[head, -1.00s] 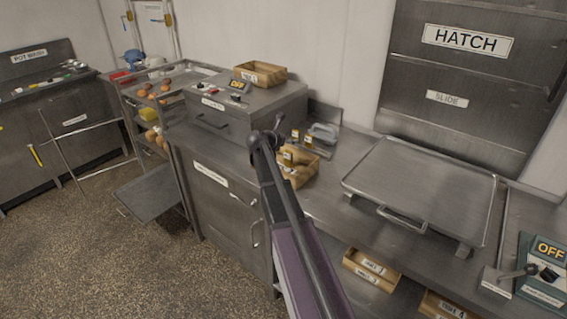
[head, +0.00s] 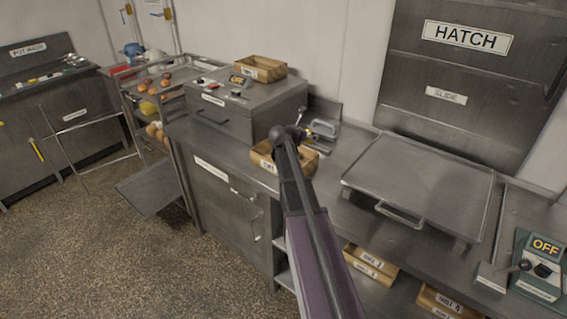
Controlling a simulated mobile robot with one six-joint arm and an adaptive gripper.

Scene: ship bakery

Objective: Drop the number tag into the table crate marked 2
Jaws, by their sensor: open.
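My gripper (head: 290,137) is at the end of my arm, over the counter crate; its fingers are mostly hidden by my own wrist and nothing shows held in it. A wooden crate (head: 262,163) stands on the counter just beneath, partly covered by my arm; its label is too small to read surely. Wooden crates (head: 370,262) with two labels sit on the shelf under the counter. Another shelf crate (head: 443,303), further right, has a label that seems to end in 4. I cannot make out the number tag.
A grey-handled tool (head: 322,128) lies behind the counter crate. A metal box (head: 245,108) with an OFF display and a wooden crate (head: 252,73) on top stands left. A flat tray (head: 420,185) fills the counter to the right, before the hatch (head: 465,75). A control box (head: 541,262) is far right.

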